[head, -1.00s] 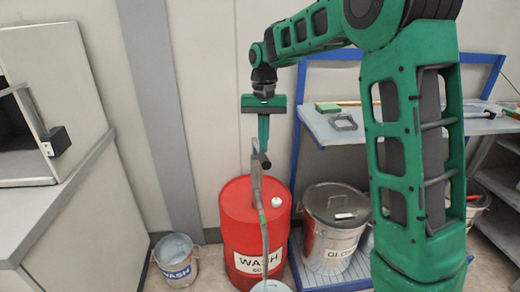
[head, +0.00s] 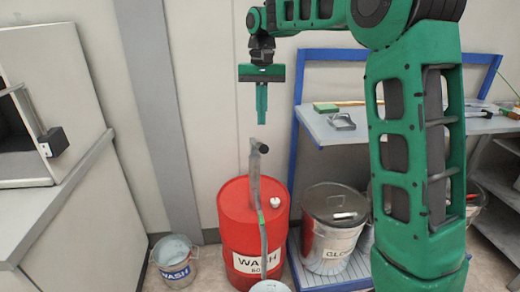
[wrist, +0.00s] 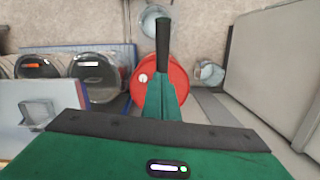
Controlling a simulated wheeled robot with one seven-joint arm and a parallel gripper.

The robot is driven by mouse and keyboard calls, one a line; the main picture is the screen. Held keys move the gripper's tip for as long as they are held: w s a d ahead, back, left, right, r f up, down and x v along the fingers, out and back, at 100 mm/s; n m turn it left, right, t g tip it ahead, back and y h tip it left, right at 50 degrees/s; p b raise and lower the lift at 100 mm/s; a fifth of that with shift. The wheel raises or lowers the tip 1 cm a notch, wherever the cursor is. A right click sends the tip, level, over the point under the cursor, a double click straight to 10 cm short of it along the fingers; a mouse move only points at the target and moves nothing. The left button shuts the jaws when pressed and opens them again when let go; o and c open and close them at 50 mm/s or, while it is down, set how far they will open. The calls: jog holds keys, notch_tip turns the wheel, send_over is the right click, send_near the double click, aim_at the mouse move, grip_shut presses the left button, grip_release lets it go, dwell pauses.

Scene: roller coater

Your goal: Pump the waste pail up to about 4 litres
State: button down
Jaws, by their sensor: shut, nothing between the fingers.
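My gripper (head: 262,118) is shut and empty, pointing down. It is a short gap above the black grip of the pump handle (head: 263,148). The grey pump (head: 255,180) stands on the red WASH drum (head: 235,225), and its hose (head: 264,245) runs down the drum's front. The hose ends at a pale pail (head: 271,287), cut off by the bottom edge; its label and level are not visible. In the wrist view, a pail (wrist: 155,22) stands beyond the red drum (wrist: 178,75), and a dark bar, apparently the pump grip (wrist: 162,40), extends beyond my fingers.
A pail labelled WASH (head: 176,262) stands on the floor left of the drum. A lidded metal bin (head: 335,232) stands to the right, beneath a blue-framed shelf (head: 375,128). A grey cabinet (head: 60,205) is at the left.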

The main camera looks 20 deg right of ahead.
jog(key=shift+w+r, duration=0.1)
jog(key=shift+r, duration=1.2)
jog(key=shift+d, duration=0.1)
jog(key=s+d+f+m, duration=0.1)
jog(key=s+d+f, duration=0.1)
jog(key=s+d, duration=0.55)
jog(key=s+d+f, duration=0.2)
jog(key=s+d, duration=0.2)
jog(key=s, duration=0.7)
jog(key=s+d+f, duration=0.1)
jog(key=s+f, duration=0.2)
jog(key=s, duration=0.4)
jog(key=s+d+f+m, duration=0.1)
jog(key=s+f, duration=0.3)
jog(key=s, duration=0.3)
jog(key=s+d+f+t, duration=0.1)
jog(key=s+d+f, duration=0.1)
jog(key=s+f, duration=0.2)
jog(key=s, duration=0.3)
jog(key=shift+r, duration=0.1)
